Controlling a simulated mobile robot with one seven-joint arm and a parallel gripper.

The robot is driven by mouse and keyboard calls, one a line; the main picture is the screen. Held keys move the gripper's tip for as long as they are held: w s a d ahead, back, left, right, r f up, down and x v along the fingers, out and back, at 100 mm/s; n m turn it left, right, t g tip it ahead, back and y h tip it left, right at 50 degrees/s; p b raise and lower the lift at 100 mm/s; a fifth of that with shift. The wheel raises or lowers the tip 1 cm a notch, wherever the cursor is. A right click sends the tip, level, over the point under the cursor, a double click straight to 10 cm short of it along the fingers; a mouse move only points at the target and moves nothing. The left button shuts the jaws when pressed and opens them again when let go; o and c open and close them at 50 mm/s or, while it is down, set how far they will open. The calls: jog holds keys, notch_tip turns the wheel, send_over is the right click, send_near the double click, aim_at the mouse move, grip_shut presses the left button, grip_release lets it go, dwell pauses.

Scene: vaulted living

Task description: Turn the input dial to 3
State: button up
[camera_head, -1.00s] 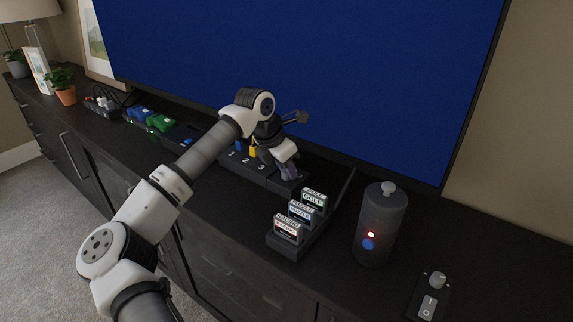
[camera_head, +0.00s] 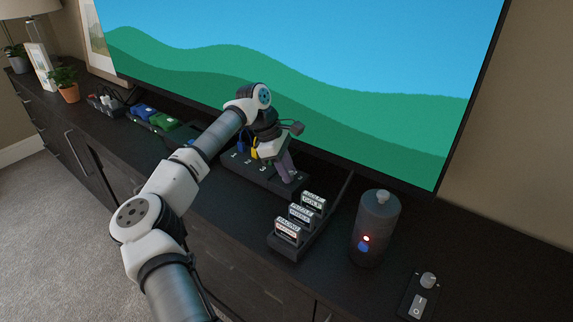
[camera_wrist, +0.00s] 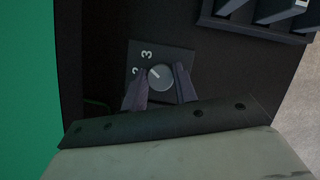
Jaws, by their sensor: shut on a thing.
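In the wrist view the grey round dial (camera_wrist: 161,78) sits on a small dark plate with a white 3 and 2 beside it. Its pale pointer mark faces the upper left, toward the side with the numbers; I cannot tell exactly which one it meets. My gripper (camera_wrist: 160,80) has one finger on each side of the dial and is shut on it. In the head view my gripper (camera_head: 287,170) reaches down to the right end of the dark numbered switch box (camera_head: 265,179) and hides the dial there. The TV screen (camera_head: 300,75) shows blue sky and green hills.
A rack with several labelled cartridges (camera_head: 300,215) stands in front of the box. A dark cylinder with a lit red light (camera_head: 375,228) and a switch panel (camera_head: 419,298) are to the right. Blue and green cases (camera_head: 163,123) lie to the left.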

jog(key=shift+m+g+p, duration=0.3)
jog(key=shift+m+p, duration=0.05)
jog(key=shift+m, duration=0.65)
jog(key=o, duration=1)
jog(key=shift+c, duration=0.2)
jog(key=shift+r, duration=0.1)
jog(key=v, duration=1.3)
jog(key=shift+w+r+p, duration=0.15)
jog(key=shift+r+p, duration=0.2)
jog(key=shift+r, duration=0.05)
